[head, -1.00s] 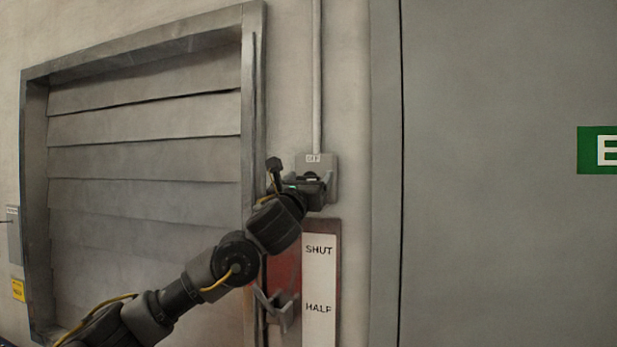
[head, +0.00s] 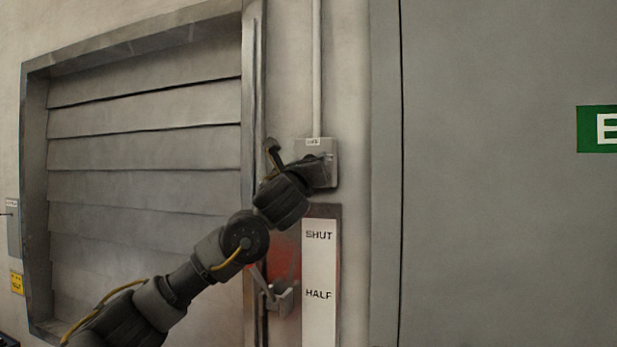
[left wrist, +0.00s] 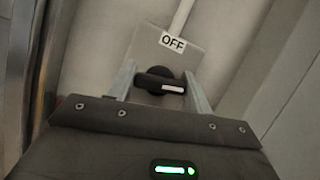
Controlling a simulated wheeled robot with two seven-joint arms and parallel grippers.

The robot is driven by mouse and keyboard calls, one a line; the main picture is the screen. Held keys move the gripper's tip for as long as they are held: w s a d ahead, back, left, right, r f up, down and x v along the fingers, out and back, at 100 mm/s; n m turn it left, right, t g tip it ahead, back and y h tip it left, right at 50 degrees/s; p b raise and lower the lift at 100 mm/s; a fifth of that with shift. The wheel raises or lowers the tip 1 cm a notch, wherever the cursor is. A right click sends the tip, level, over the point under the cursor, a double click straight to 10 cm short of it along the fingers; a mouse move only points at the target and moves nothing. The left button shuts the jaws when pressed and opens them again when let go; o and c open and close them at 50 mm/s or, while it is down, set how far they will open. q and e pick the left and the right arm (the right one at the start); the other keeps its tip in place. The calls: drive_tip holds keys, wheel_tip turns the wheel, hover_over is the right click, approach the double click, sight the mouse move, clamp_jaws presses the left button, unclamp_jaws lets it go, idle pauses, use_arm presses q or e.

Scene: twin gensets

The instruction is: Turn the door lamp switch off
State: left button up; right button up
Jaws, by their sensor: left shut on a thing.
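The door lamp switch is a grey wall box (head: 327,149) with a conduit running up from it, in the head view. In the left wrist view its plate (left wrist: 197,58) bears an OFF label (left wrist: 173,43) at the top. A black rotary knob (left wrist: 160,80) with a white mark sits below the label, the mark pointing to the right in that picture. My left gripper (left wrist: 158,84) is at the switch, its two fingers shut on the knob from either side. In the head view my left gripper (head: 322,172) covers the knob. My right gripper is in neither view.
Below the switch is a red panel with a white SHUT and HALF strip (head: 319,265) and a grey lever (head: 282,298). A louvred shutter (head: 145,160) fills the left. A grey door (head: 500,230) with a green sign (head: 599,129) is at right.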

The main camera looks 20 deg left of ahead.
use_arm(q)
drive_tip(key=n+y+b, duration=0.1)
drive_tip(key=n+b, duration=0.2)
drive_tip(key=n+y+b, duration=0.1)
drive_tip(key=n, duration=0.1)
drive_tip(key=shift+f+g+y+b, duration=0.3)
drive_tip(key=shift+g+b, duration=0.05)
drive_tip(key=shift+g, duration=0.05)
drive_tip(key=n+y+b, duration=0.1)
drive_tip(key=n+b, duration=0.1)
drive_tip(key=n, duration=0.2)
drive_tip(key=shift+r+g, duration=0.15)
drive_tip(key=shift+g, duration=0.25)
drive_tip(key=shift+n+g+y+b, duration=0.3)
drive_tip(key=shift+n+g+y, duration=0.3)
drive_tip(key=shift+n, duration=0.6)
drive_tip(key=n, duration=0.3)
drive_tip(key=shift+r+g+y, duration=0.15)
drive_tip(key=shift+g+y, duration=0.15)
drive_tip(key=shift+n+g, duration=1)
drive_tip(key=shift+n, duration=1.3)
drive_tip(key=o, duration=1)
